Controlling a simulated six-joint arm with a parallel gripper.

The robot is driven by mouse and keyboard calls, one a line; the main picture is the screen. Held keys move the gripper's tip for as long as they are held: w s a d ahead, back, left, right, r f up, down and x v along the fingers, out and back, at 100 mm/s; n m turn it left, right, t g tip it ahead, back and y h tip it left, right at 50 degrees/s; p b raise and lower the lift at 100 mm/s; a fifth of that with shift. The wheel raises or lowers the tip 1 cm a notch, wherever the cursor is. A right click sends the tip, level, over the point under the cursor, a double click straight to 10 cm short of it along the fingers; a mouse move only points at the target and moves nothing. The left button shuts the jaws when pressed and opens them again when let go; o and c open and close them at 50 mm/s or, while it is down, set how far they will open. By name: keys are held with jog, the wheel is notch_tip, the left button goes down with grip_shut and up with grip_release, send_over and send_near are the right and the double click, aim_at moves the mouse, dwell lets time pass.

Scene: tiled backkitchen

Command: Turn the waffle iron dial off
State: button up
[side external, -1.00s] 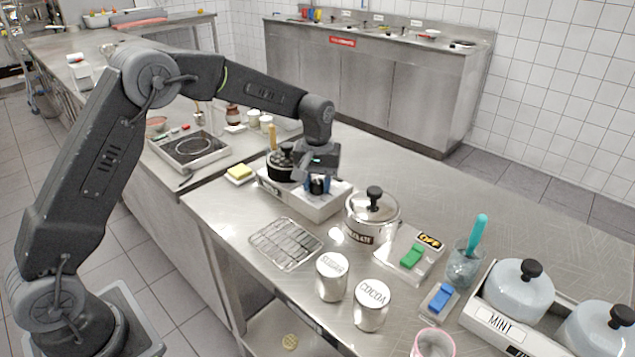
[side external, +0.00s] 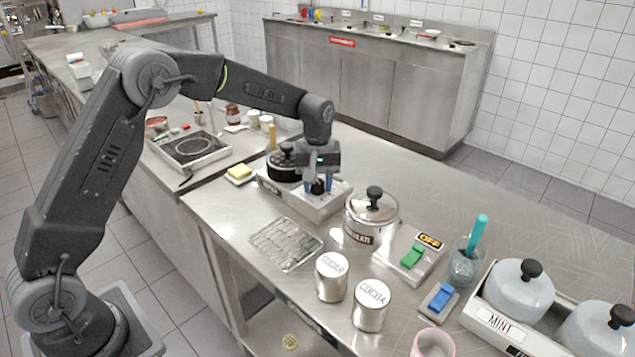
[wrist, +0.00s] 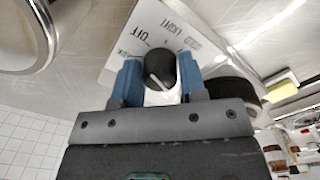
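The waffle iron (side external: 313,207) is a pale box on the steel counter, with a dark round top (side external: 283,163) at its left end. Its black round dial (wrist: 160,64) sits on a white panel (wrist: 140,25) marked OFF, LIGHT, GOLD and another partly hidden word. A pale line shows on the dial; which label it points to is unclear. My gripper (wrist: 160,72) points down over the panel, one blue finger on each side of the dial. In the side view my gripper (side external: 318,184) partly hides the dial.
A lidded steel pot (side external: 372,215) stands close to the right of the iron. A wire rack (side external: 285,243) lies in front. A yellow block on a dish (side external: 240,173) is at the left. Canisters (side external: 332,277) stand nearer the camera. The counter behind is clear.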

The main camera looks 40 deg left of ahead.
jog(key=o, duration=0.4)
jog(key=shift+c, duration=0.2)
notch_tip(320, 180, up, 14)
jog(key=shift+f, duration=0.1)
dwell(0.4)
jog(key=s+d+r+m+t, duration=0.1)
jog(key=s+r+m+t, duration=0.15)
jog(key=s, duration=0.65)
jog(key=s+d+r+m+t, duration=0.1)
jog(key=s+r+m, duration=0.25)
jog(key=s, duration=0.45)
jog(key=s+f+m+t, duration=0.1)
jog(key=s+f, duration=0.1)
jog(key=s, duration=0.5)
jog(key=s+f+m+t, duration=0.1)
jog(key=s+f+m, duration=0.1)
jog(key=s, duration=0.5)
jog(key=shift+s+d+f, duration=0.2)
jog(key=shift+f, duration=0.45)
